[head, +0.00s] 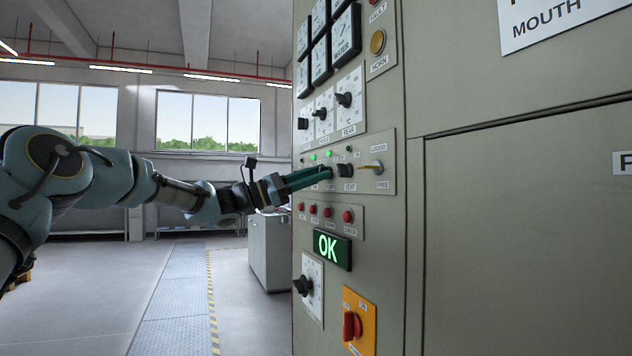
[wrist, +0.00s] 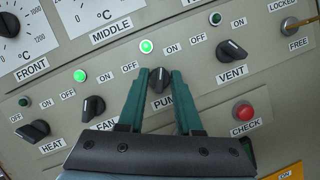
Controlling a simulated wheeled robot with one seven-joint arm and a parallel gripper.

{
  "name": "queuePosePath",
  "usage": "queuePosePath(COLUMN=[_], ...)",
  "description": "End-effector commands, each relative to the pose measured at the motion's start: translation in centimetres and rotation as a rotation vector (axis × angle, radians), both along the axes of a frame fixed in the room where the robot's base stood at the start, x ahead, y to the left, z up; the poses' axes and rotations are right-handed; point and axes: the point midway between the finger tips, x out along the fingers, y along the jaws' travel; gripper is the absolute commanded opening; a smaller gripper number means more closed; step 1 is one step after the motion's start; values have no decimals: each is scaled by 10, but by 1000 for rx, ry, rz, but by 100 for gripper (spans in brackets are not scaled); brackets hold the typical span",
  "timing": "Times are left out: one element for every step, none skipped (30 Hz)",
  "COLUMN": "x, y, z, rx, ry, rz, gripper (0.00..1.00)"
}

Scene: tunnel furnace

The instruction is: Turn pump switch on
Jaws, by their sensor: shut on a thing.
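The pump switch (wrist: 158,80) is a black rotary knob above the PUMP label, between OFF and ON marks. It stands between the two green fingers of my gripper (wrist: 160,73), which is shut on it. The knob's pointer looks nearly upright; its exact angle is partly hidden by the fingers. The green lamp (wrist: 147,46) up and left of the knob is lit. In the head view my gripper (head: 328,172) reaches the panel from the left, and its fingers cover the pump knob.
The vent knob (wrist: 232,50) is close on the right, with a dark lamp (wrist: 215,18). The fan knob (wrist: 93,107) is close on the left, with a lit lamp (wrist: 80,75). The heat knob (wrist: 33,130) is farther left. A red CHECK button (wrist: 243,112) lies below right.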

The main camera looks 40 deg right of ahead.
Motion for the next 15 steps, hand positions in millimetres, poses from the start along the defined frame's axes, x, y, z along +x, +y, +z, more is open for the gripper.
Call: queuePosePath(x=[1, 1, 1, 1, 1, 1, 1, 1, 0, 0, 0, 0, 0, 0, 0], y=[0, 0, 0, 0, 0, 0, 0, 0, 0, 0, 0, 0, -1, 0, 0], z=[0, 0, 0, 0, 0, 0, 0, 0, 0, 1, 1, 1, 1, 1, 1], rx=[-11, -17, -24, -28, -32, -37, -40, -43, -47, -49, -51, -54, -55, -56, -57], ry=[-25, -40, -58, -70, -80, -93, -102, -109, -119, -123, -128, -135, -137, -140, -142], rz=[1, 2, 2, 2, 2, 1, 1, 1, 1, 0, 0, 0, 0, 0, 0], gripper=[0, 0, 0, 0, 0, 0, 0, 0, 0, 0, 0, 0, 0, 0, 0])
